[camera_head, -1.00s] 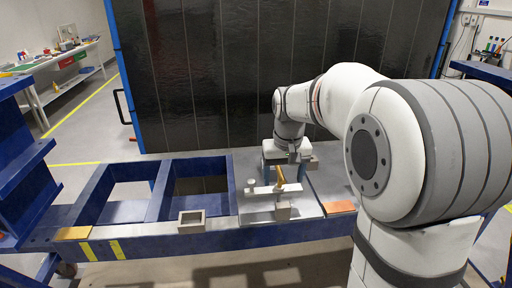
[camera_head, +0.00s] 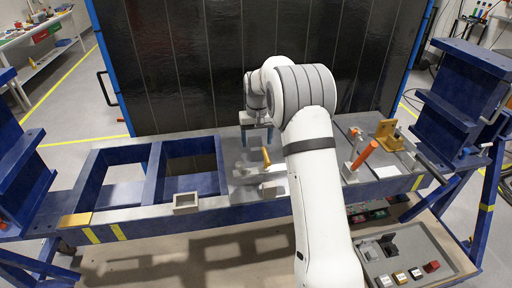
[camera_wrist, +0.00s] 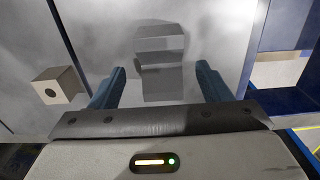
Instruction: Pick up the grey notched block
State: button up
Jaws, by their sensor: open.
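The grey notched block (camera_wrist: 163,75) lies on the grey plate in the wrist view, with its stepped outline between and beyond my fingers. My gripper (camera_wrist: 162,85) is open, with one blue finger on each side of the block's near part. I cannot tell how high the fingers are above the plate. In the head view my gripper (camera_head: 257,132) hangs over the back of the plate, and I cannot make out the block there.
A small block with a dark hole (camera_wrist: 58,88) stands left of my fingers in the wrist view. A hollow grey box (camera_head: 186,202) sits on the blue frame (camera_head: 150,175). An orange-handled clamp (camera_head: 364,154) stands right.

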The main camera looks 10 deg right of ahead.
aim_at(256, 146)
notch_tip(256, 146, down, 3)
jog(key=shift+a+f+p, duration=0.1)
jog(key=shift+p, duration=0.25)
jog(key=shift+c, duration=0.2)
jog(key=c, duration=1.3)
